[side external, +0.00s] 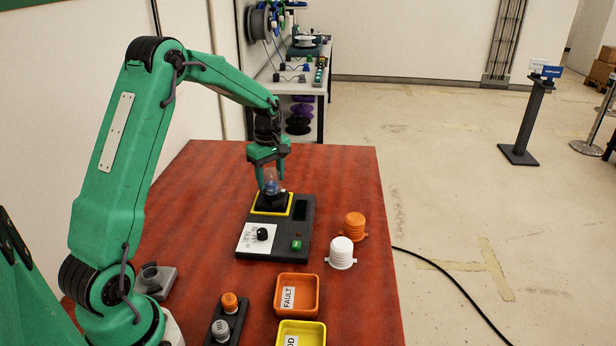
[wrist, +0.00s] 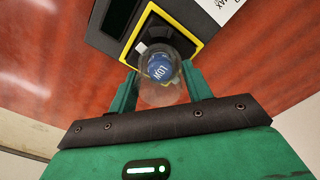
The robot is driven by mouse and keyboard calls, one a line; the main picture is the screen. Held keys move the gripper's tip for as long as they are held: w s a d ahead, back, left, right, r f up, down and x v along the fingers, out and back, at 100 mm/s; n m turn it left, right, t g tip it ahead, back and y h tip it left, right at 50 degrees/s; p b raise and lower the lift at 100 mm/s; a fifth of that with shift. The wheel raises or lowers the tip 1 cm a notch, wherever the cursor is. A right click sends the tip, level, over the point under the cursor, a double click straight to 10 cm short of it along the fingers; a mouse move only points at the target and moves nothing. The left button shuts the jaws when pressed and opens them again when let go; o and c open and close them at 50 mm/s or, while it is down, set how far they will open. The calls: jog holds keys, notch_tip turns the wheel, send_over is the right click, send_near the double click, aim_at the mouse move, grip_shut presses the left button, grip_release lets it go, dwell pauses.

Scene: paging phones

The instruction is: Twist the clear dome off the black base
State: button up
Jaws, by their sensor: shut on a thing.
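The clear dome (side external: 271,180) is between the fingers of my gripper (side external: 271,184), which is shut on it. In the wrist view the see-through dome (wrist: 163,88) sits between the two green fingertips (wrist: 162,84). A blue piece with white lettering (wrist: 160,68) shows through it. The black base (side external: 271,203) is under the dome, inside a yellow square frame on a dark grey device (side external: 283,240). In the wrist view the black base (wrist: 152,28) shows partly behind the dome. I cannot tell whether the dome touches the base or is slightly apart from it.
The device has a white dial panel (side external: 257,238) and a green button (side external: 296,245). An orange cap (side external: 354,226) and a white cap (side external: 341,252) stand to its right. An orange tray (side external: 310,296) and a yellow tray (side external: 316,330) lie in front. The red table (side external: 200,215) is clear left of the device.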

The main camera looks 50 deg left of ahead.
jog(key=shift+r, duration=1.75)
